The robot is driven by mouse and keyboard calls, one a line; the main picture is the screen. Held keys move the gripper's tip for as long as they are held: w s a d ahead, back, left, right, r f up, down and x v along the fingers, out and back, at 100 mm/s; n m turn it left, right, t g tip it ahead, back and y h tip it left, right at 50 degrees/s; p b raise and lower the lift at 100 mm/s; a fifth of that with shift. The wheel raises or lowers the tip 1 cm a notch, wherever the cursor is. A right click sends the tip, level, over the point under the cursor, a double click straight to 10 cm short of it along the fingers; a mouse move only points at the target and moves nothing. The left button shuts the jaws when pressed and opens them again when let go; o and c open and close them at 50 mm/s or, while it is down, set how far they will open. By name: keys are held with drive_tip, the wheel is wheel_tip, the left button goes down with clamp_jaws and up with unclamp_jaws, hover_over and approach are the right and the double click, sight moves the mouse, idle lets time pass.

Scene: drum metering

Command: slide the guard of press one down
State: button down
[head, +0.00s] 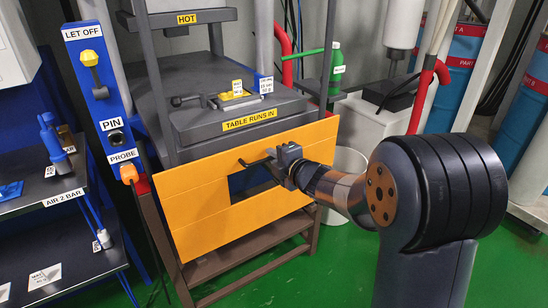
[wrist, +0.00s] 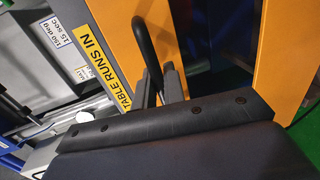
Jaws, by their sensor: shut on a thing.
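The guard (head: 199,215) is an orange panel with a rectangular window, standing across the front of the press (head: 215,115) below the "TABLE RUNS IN" label. Its upper edge is roughly level with the table front. A black bar handle (head: 252,163) sits on the guard above the window. My gripper (head: 280,163) is shut on this handle, reaching in from the right. In the wrist view the fingers (wrist: 164,86) close around the dark handle (wrist: 146,45), with the orange guard (wrist: 188,45) behind. Part of the grip is hidden by the gripper body.
A blue post (head: 105,105) with "LET OFF", "PIN" and "PROBE" labels stands left of the press. A dark shelf rack (head: 60,205) is further left. A white bin (head: 347,170) stands behind my arm. Brown frame legs (head: 262,262) stand under the guard, on green floor.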

drive_tip(key=c, duration=1.6)
unclamp_jaws()
drive_tip(key=shift+f, duration=0.45)
drive_tip(key=shift+c, duration=0.2)
drive_tip(key=shift+r, duration=0.1)
drive_tip(key=shift+s+d+r, duration=0.1)
drive_tip(key=p+v, duration=0.2)
drive_tip(key=v, duration=0.8)
drive_tip(key=shift+s+d, duration=0.15)
drive_tip(key=shift+s, duration=0.1)
drive_tip(key=b+x, duration=0.2)
drive_tip(key=x, duration=0.9)
drive_tip(key=shift+r+p, duration=0.45)
drive_tip(key=shift+r, duration=0.15)
